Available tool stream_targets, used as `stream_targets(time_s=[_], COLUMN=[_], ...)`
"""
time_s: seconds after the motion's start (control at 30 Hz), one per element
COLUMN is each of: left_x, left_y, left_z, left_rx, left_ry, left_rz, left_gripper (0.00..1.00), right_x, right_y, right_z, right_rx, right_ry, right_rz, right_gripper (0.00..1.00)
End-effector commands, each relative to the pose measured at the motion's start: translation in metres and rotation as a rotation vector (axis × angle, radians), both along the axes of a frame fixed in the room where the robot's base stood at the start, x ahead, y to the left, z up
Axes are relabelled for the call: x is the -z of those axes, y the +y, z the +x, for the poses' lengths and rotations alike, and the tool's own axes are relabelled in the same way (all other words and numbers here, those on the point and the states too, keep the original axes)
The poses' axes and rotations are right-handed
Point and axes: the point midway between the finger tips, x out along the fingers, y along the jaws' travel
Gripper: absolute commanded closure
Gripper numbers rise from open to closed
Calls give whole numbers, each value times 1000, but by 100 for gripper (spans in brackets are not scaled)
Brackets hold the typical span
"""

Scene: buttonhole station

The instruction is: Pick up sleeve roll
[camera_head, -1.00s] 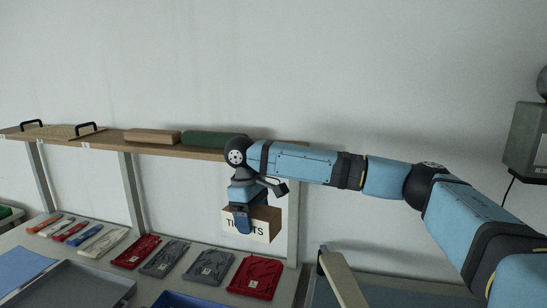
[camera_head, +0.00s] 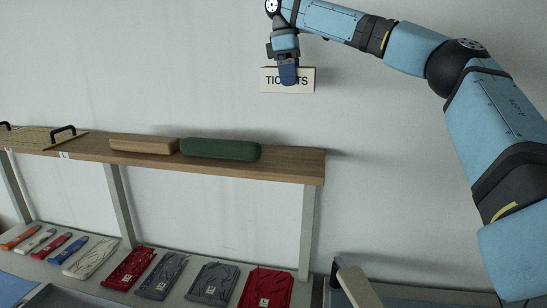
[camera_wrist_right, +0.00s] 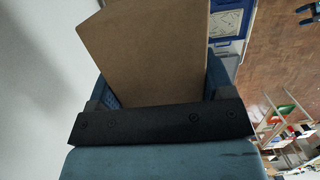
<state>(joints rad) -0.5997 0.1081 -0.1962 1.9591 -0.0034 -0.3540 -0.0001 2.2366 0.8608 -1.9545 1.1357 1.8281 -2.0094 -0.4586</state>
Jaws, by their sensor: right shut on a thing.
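A long green roll with rounded ends (camera_head: 221,149), which looks like the sleeve roll, lies on the wooden shelf (camera_head: 290,165) in the head view. My right gripper (camera_head: 288,76) is well above the shelf and to the right of the roll. It is shut on a box labelled TICKETS (camera_head: 304,81), partly hidden by the gripper. In the right wrist view the brown box (camera_wrist_right: 150,50) sits between the fingers. My left gripper is not in view.
A tan block (camera_head: 145,145) lies just left of the roll. A board with a dark handle (camera_head: 63,134) is further left. Below the shelf are several flat packs, including a red one (camera_head: 267,288). The shelf's right end is bare.

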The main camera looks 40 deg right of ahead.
Motion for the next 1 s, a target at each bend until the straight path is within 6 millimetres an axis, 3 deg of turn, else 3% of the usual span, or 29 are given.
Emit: stream_targets(time_s=[0.07,0.27,0.7,1.0], left_x=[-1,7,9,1], left_y=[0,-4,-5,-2], left_z=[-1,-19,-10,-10], left_rx=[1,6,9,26], left_ry=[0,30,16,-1], left_rz=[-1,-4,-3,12], left_gripper=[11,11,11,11], right_x=[4,45,132,157], right_y=[-1,-1,-1,-1], right_z=[-1,-1,-3,-3], right_rx=[-1,-3,-1,1], right_ry=[1,6,3,-1], right_rz=[2,3,2,-1], right_gripper=[53,53,53,53])
